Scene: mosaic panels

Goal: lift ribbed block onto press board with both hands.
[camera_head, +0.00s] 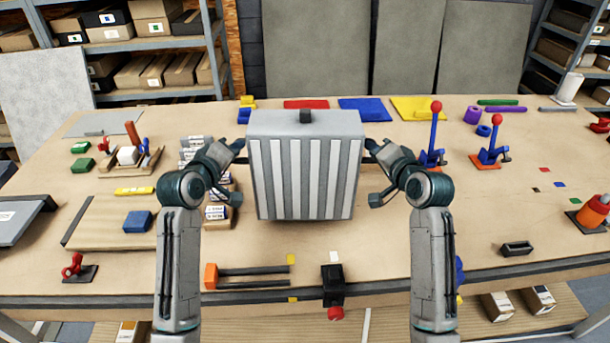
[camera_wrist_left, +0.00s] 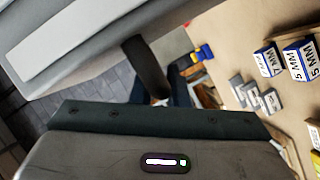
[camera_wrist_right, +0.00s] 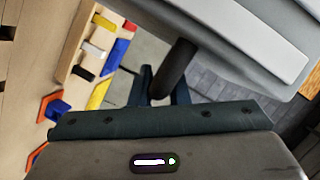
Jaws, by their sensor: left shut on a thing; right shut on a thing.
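The ribbed block (camera_head: 305,180) is a large grey block with pale vertical ribs on its front. It stands upright at the middle of the table in the head view. My left gripper (camera_head: 240,149) is shut on the dark peg at its left side; this peg (camera_wrist_left: 148,68) shows in the left wrist view. My right gripper (camera_head: 368,149) is shut on the peg at its right side; this peg (camera_wrist_right: 174,68) shows in the right wrist view. I cannot tell whether the block's underside touches the table. I cannot tell which board is the press board.
A tan board (camera_head: 100,218) with a blue block (camera_head: 137,221) lies at left. Labelled small boxes (camera_head: 217,213) stand beside my left arm. Red-knobbed levers (camera_head: 493,140) stand at right. A black clamp (camera_head: 333,285) sits at the front edge.

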